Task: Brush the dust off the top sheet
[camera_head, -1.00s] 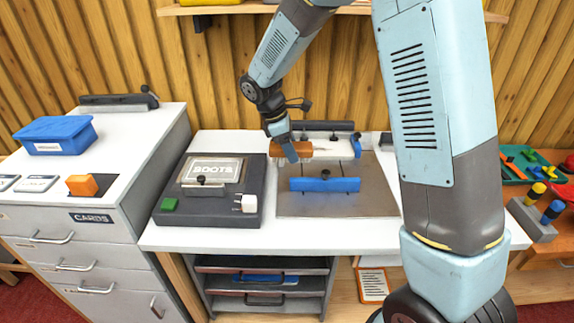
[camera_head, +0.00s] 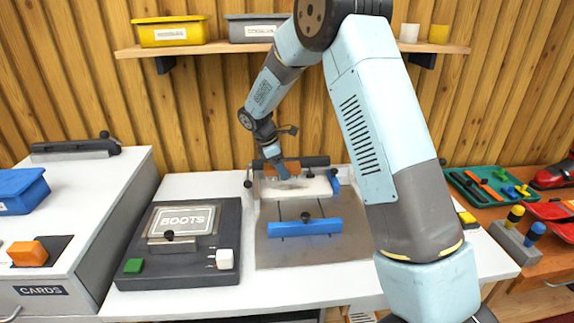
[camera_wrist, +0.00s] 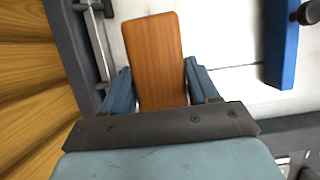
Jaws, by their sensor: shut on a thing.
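My gripper (camera_head: 281,171) is shut on a brush with an orange-brown wooden back (camera_head: 270,168). In the wrist view, the brush's wooden block (camera_wrist: 155,60) sits between the two blue fingers of my gripper (camera_wrist: 160,88). The brush is over the white top sheet (camera_head: 312,187), near the back of the grey metal plate (camera_head: 350,245). The sheet also shows as a pale surface in the wrist view (camera_wrist: 215,45). The bristles are hidden, so I cannot tell whether they touch the sheet. I cannot make out dust.
A blue bar (camera_head: 285,230) lies across the plate in front of the sheet. A smaller blue stop (camera_head: 335,181) stands at the sheet's right end. A dark press labelled BOOTS (camera_head: 185,265) stands to the left. A shelf (camera_head: 300,48) hangs above.

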